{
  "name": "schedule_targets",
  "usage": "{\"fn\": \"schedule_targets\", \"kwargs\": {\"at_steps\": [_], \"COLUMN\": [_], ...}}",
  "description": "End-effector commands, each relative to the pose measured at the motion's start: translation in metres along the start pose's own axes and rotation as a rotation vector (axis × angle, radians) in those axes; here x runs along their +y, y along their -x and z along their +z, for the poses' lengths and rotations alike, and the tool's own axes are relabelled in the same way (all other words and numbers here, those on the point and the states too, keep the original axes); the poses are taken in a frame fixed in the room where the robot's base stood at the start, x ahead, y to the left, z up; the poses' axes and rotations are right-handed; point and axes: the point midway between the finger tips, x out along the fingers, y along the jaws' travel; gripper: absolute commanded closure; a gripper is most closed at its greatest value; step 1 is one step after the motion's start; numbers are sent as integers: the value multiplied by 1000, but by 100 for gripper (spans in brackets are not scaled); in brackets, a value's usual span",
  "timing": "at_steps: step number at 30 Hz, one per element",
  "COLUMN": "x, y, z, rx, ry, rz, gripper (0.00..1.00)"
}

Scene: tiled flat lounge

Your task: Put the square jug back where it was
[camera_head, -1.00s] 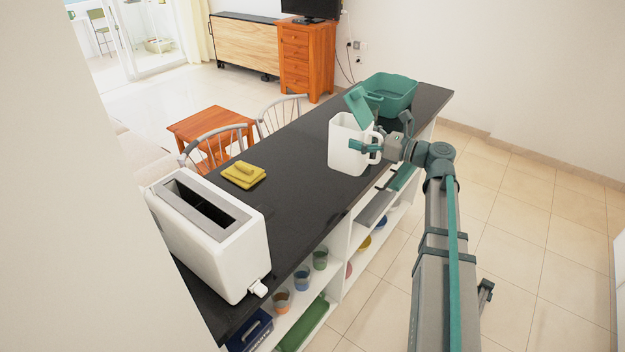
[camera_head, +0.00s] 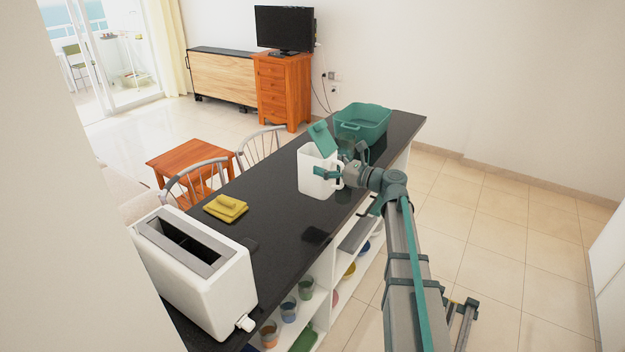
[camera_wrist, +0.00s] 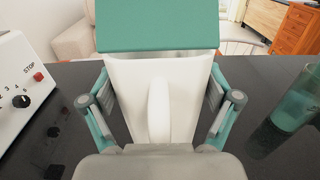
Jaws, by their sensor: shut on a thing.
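The square jug (camera_head: 312,176) is white with a handle and a raised green lid (camera_head: 322,138). It is upright at the far part of the dark counter (camera_head: 268,205). I cannot tell whether its base touches the counter. My gripper (camera_head: 330,173) is shut on the jug, with a finger along each side of its body. In the wrist view the jug (camera_wrist: 135,90) fills the middle between my fingers (camera_wrist: 157,110), its handle facing me.
A green basin (camera_head: 362,124) stands behind the jug. A greenish clear glass (camera_wrist: 296,100) is to the jug's right in the wrist view. A white toaster (camera_head: 205,290) is at the near end, with a yellow cloth (camera_head: 226,209) beyond it. Mid-counter is mostly clear.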

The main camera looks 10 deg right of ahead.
Motion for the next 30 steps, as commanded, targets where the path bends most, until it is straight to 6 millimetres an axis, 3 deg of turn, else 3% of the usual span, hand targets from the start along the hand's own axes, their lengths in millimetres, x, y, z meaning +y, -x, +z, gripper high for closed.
{"fn": "schedule_targets", "kwargs": {"at_steps": [3, 12, 30], "x": [-12, -27, -34], "y": [-22, -53, -70], "z": [-7, -46, -86], "rx": [-2, -1, -1], "ry": [-3, -3, -2], "rz": [3, 2, 1], "gripper": [82, 82, 82]}}
